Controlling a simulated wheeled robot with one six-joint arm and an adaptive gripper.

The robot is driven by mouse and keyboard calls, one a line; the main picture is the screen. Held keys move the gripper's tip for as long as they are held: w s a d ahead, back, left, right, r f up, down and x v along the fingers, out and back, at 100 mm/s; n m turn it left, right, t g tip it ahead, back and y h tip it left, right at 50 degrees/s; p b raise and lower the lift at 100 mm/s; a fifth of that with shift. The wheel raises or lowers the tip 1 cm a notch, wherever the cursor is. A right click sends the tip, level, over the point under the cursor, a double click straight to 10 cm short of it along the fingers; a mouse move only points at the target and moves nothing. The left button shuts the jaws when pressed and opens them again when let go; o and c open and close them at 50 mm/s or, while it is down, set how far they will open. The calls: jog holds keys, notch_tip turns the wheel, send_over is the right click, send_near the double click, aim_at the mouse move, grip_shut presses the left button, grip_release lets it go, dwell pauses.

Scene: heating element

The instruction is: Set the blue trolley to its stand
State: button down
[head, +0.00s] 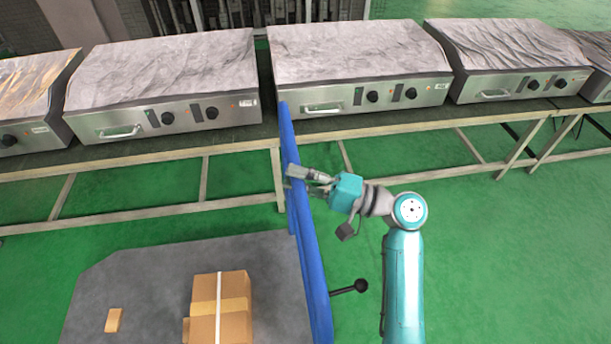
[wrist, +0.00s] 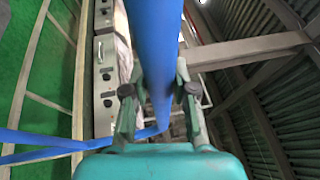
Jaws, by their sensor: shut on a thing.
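The blue trolley has a long blue handle frame (head: 311,262) that rises from the right edge of its grey deck (head: 140,275) in the head view. My gripper (head: 298,178) is shut on the upright blue bar from its right side. In the wrist view the thick blue bar (wrist: 158,45) runs between the fingers of my gripper (wrist: 160,95). A thinner blue rail (wrist: 35,157) crosses at the lower left there. The trolley's wheels are hidden. I cannot make out a stand for it in either view.
A cardboard box (head: 238,318) and a small tan piece (head: 114,320) lie on the deck. A long bench (head: 225,147) with several steel heater units (head: 165,80) stands just beyond the frame. A dark ball-ended rod (head: 350,288) is beside the bar. Green floor (head: 500,270) is free at right.

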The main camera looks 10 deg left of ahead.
jog(key=s+a, duration=0.3)
jog(key=a, duration=0.9)
jog(key=s+a, duration=0.4)
jog(key=a, duration=0.8)
jog(key=s+a, duration=0.3)
jog(key=a, duration=0.9)
jog(key=shift+s+a, duration=0.35)
jog(key=shift+f, duration=0.1)
jog(key=c, duration=0.9)
grip_release()
jog(key=v, duration=1.2)
